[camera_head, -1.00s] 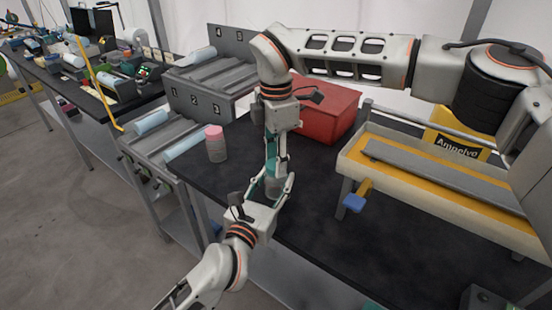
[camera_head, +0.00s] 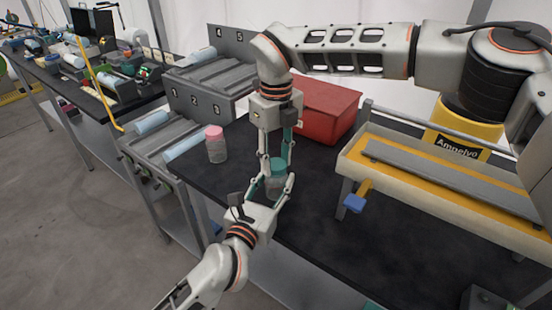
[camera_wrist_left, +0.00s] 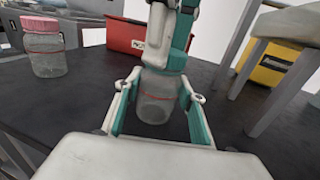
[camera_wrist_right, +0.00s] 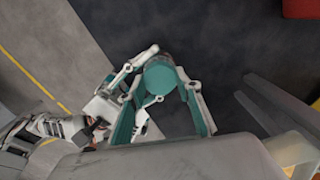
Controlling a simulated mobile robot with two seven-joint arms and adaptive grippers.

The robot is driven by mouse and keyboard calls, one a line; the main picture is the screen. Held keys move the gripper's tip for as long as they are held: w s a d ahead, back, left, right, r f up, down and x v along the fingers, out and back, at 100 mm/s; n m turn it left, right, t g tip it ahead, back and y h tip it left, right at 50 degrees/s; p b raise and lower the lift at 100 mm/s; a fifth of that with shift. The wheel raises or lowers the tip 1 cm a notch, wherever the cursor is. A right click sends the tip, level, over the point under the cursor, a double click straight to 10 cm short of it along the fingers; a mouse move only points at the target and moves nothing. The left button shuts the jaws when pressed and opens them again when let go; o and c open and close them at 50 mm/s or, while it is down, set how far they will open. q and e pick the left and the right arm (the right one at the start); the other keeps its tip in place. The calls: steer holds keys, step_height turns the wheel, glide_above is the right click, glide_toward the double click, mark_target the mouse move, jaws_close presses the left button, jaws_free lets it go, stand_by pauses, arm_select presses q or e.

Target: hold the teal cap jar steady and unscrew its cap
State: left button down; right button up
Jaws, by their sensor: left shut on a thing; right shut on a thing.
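The teal cap jar (camera_head: 274,184) stands upright on the black table, clear with a thin red line in the left wrist view (camera_wrist_left: 156,97). My left gripper (camera_head: 270,186) is shut around the jar's body from the near side. The teal cap (camera_head: 277,165) is on top of the jar and shows as a round disc in the right wrist view (camera_wrist_right: 160,80). My right gripper (camera_head: 276,166) points straight down and is shut on the cap, one finger on each side. The fingers partly hide the cap and jar. I cannot tell how loose the cap is.
A pink cap jar (camera_head: 215,146) stands to the left on the table. A red bin (camera_head: 325,110) is behind, and a cream and yellow tray stand (camera_head: 440,178) is at the right. Grey numbered racks (camera_head: 205,88) are at the back left.

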steer(key=n, duration=0.5)
steer(key=shift+n, duration=0.3)
steer(key=n, duration=1.5)
steer(key=shift+r, duration=0.1)
steer(key=shift+r, duration=0.25)
steer(key=shift+r, duration=0.75)
steer(key=shift+r, duration=0.15)
